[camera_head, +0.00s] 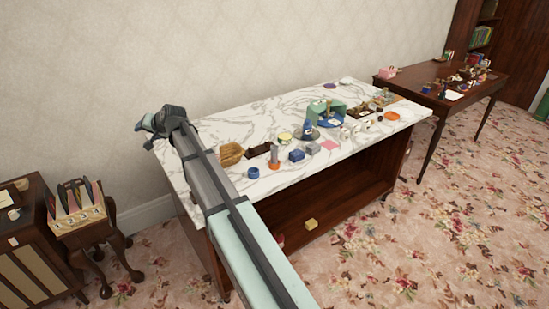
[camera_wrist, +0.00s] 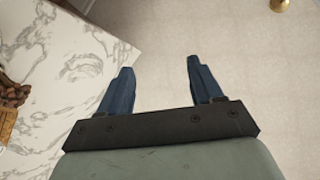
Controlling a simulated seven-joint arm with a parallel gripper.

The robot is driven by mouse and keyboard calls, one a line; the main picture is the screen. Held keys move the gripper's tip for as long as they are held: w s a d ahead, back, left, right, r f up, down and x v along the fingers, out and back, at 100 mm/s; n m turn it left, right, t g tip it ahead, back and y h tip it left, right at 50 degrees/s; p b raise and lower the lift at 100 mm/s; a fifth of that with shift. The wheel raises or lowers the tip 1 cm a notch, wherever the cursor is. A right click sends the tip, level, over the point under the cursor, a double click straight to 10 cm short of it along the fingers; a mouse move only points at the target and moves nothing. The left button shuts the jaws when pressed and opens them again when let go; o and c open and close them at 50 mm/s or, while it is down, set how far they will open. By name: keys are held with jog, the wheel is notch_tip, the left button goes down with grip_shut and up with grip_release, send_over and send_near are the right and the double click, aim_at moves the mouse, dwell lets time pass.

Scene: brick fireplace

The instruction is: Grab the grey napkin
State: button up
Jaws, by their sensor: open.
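My gripper (camera_wrist: 158,70) is open and empty, its two blue fingers apart in the wrist view. In the head view my gripper (camera_head: 145,123) is at the far left end of the marble-topped table (camera_head: 225,125), against the wall. I cannot pick out a grey napkin for certain. A small grey item (camera_head: 312,148) lies among the clutter in the middle of the table, too small to tell what it is. No napkin shows in the wrist view.
A wooden table (camera_head: 480,85) stands at right.

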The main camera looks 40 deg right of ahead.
jog(key=s+d+f+g+h, duration=0.1)
jog(key=s+d, duration=0.2)
jog(key=d, duration=0.5)
jog(key=s+d+n+g+h, duration=0.1)
jog(key=s+d+h, duration=0.15)
jog(key=d, duration=0.45)
jog(key=s+d+f+g, duration=0.1)
jog(key=s+d, duration=0.3)
jog(key=d, duration=0.4)
jog(key=n+g+h, duration=0.1)
jog(key=g+h, duration=0.1)
jog(key=g, duration=0.1)
send_near(274, 153)
jog(key=shift+g, duration=0.3)
jog(key=w+f, duration=0.1)
jog(key=f, duration=0.1)
jog(key=w+d+f, duration=0.1)
jog(key=w+f, duration=0.1)
jog(key=shift+w+d+f, duration=0.15)
jog(key=shift+w+f, duration=0.1)
jog(key=shift+f, duration=0.15)
jog(key=shift+x, duration=3)
jog(key=shift+s, duration=0.2)
jog(key=c, duration=1)
jog(key=shift+r, duration=0.1)
jog(key=shift+c, duration=0.2)
